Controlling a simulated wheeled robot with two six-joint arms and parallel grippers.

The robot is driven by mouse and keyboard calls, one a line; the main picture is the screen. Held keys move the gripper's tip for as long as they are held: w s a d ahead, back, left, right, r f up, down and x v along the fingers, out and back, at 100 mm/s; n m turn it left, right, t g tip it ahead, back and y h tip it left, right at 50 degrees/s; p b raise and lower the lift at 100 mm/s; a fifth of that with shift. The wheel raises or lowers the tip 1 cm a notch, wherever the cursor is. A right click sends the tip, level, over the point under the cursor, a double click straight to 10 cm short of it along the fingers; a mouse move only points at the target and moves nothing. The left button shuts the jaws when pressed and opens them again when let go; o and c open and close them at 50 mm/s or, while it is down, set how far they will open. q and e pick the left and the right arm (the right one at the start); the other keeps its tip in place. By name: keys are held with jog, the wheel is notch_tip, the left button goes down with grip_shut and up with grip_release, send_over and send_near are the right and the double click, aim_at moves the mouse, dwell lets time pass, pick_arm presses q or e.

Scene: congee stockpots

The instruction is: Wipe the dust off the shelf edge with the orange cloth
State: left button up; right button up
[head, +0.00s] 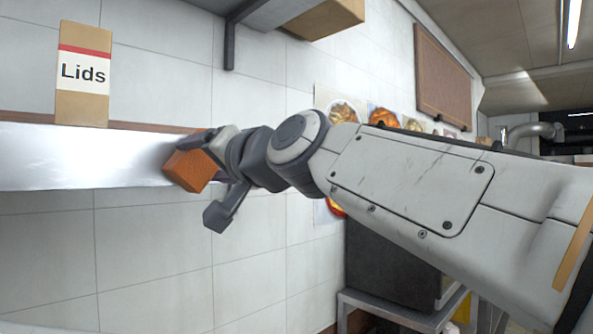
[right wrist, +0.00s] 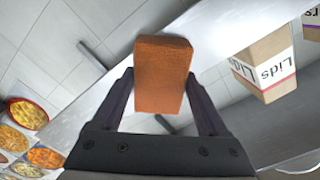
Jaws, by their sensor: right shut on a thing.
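The orange cloth (head: 190,169) looks like a folded block, and it also shows in the right wrist view (right wrist: 162,75). My right gripper (head: 200,158) is shut on it, with a dark finger on each side of it in the right wrist view (right wrist: 160,92). The cloth is at the right end of the metal shelf edge (head: 85,157) in the head view, over or against its front face. I cannot tell whether it touches the edge. No dust stands out clearly on the visible edge. My left gripper is not in view.
A cardboard box marked "Lids" (head: 84,75) stands on the shelf, left of the cloth; it also shows in the right wrist view (right wrist: 262,65). A bracketed upper shelf with a box (head: 325,18) is above. Food pictures (head: 383,117) hang on the tiled wall. The shelf front left of the cloth is clear.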

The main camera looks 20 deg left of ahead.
aim_at(185, 159)
jog(key=shift+w+d, duration=0.2)
jog(key=shift+w, duration=0.1)
jog(key=shift+w+d+b, duration=0.2)
jog(key=shift+w+b, duration=0.05)
jog(key=shift+w, duration=0.35)
jog(key=shift+w+d+b, duration=0.15)
jog(key=shift+w+b, duration=0.1)
jog(key=shift+w, duration=0.35)
jog(key=shift+w+d+b, duration=0.3)
jog(key=shift+w+b, duration=0.05)
jog(key=shift+w, duration=0.1)
jog(key=shift+s+a+r, duration=0.1)
jog(key=shift+s+a, duration=0.25)
jog(key=shift+s, duration=0.3)
jog(key=shift+s+a+p, duration=0.25)
jog(key=shift+s, duration=0.3)
jog(key=shift+s+a+p, duration=0.25)
jog(key=shift+s, duration=0.25)
jog(key=shift+s+a+p, duration=0.35)
jog(key=shift+s+p, duration=0.15)
jog(key=shift+s, duration=0.35)
jog(key=shift+s+a+p, duration=0.3)
jog(key=shift+s+p, duration=0.2)
jog(key=shift+s, duration=0.3)
